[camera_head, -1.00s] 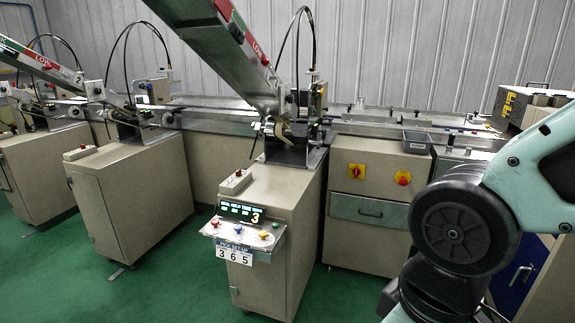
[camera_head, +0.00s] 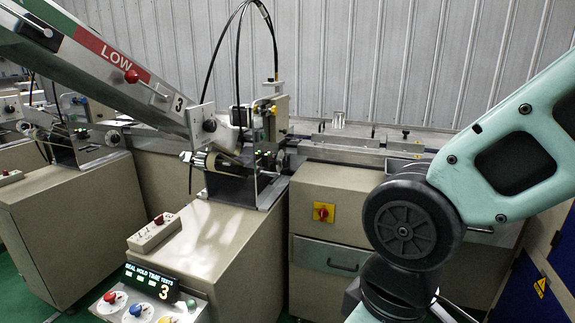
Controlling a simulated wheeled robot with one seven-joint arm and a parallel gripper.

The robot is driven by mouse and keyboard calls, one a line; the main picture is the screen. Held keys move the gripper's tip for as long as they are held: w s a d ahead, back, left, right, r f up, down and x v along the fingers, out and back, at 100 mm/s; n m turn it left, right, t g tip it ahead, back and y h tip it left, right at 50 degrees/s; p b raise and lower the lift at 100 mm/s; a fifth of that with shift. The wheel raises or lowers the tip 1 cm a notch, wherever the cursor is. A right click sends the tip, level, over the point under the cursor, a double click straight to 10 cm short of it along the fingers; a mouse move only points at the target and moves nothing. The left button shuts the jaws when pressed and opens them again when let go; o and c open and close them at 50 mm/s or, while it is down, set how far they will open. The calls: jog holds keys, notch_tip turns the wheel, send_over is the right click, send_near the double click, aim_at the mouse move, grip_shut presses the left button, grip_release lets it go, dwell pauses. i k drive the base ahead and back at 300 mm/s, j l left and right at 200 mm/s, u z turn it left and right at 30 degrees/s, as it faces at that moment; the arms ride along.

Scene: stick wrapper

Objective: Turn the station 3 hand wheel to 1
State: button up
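A small dark round knob (camera_head: 209,125) and a silver roller-like part (camera_head: 200,160) show at the chute's lower end. I cannot tell which part is the hand wheel, and no wheel setting is readable. Red, blue and yellow knobs (camera_head: 133,312) sit below the display, cut by the bottom edge. My gripper is out of view; only my arm shows at right.
A switch box (camera_head: 155,232) sits on the cabinet's near left top. Another station (camera_head: 75,205) stands to the left. A beige cabinet with a red-yellow switch (camera_head: 324,212) and a drawer (camera_head: 330,257) stands right of station 3. A conveyor (camera_head: 350,152) runs along the back.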

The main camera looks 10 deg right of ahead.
aim_at(286, 160)
jog(key=i+z, duration=0.35)
jog(key=i, duration=1.35)
